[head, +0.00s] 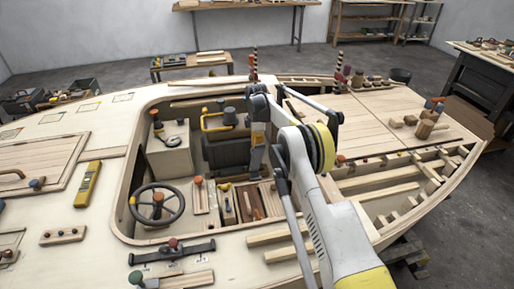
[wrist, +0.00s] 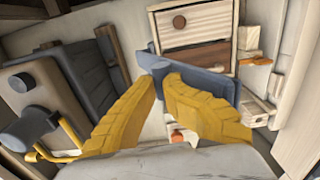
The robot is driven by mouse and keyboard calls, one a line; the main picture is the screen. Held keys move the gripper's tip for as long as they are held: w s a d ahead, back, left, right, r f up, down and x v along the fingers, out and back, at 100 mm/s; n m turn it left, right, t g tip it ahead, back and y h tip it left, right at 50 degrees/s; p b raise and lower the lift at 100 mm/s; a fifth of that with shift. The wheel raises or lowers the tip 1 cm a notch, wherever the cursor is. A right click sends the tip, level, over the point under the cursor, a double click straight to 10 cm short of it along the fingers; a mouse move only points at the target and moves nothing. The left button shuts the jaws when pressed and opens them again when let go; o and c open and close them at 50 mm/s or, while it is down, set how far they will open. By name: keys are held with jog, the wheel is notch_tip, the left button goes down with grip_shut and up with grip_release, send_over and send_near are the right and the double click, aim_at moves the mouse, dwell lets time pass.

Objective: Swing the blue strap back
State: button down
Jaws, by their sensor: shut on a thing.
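In the wrist view a blue-grey strap (wrist: 212,84) crosses the middle of the picture, slanting down to the right. My gripper (wrist: 163,80) has two yellow ribbed fingers, which close at their tips on the strap near its left end. Part of the strap is hidden behind the right finger. In the head view my arm reaches down into the cockpit well, and a blue-grey piece (head: 256,157) shows below its end. I cannot tell there whether this is the strap, and the fingertips are not clear.
A wooden drawer front (wrist: 195,25) with a round knob lies beyond the strap. A dark seat (head: 225,152), a steering wheel (head: 157,204) and a wooden console (head: 168,155) stand in the cockpit. The wooden rim (head: 122,205) surrounds the well closely. A yellow level (head: 88,184) lies on the deck.

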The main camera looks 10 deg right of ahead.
jog(key=c, duration=1.5)
grip_release()
jog(key=shift+w+f, duration=0.15)
jog(key=shift+f, duration=0.4)
jog(key=shift+o, duration=0.3)
